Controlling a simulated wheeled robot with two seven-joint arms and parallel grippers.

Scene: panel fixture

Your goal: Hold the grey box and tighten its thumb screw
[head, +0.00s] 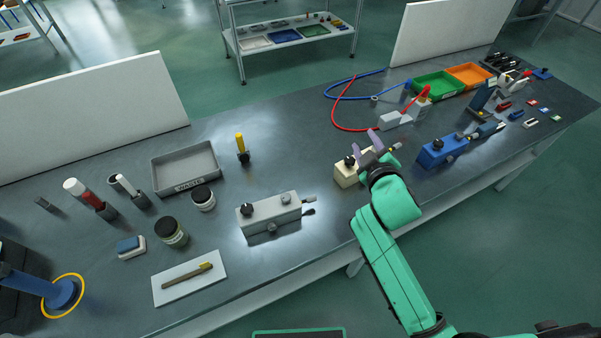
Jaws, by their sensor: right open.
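The grey box (262,217) sits on the dark bench near its front edge, left of my right arm. A black knob (247,208) and a grey knob (286,198) stand on its top, and another small knob (272,227) is on its front face. Two small levers stick out at its right end. I cannot tell which of these is the thumb screw. My right gripper (383,143), with purple fingers, is open at the cream box, well right of the grey box. Contact with the cream box is unclear. My left gripper is out of view.
The cream box (345,174) and a blue box (431,154) stand further right. A waste tray (185,168), jars (171,232) and a white board with a brush (168,289) lie left of the grey box. Bench space behind the grey box is clear.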

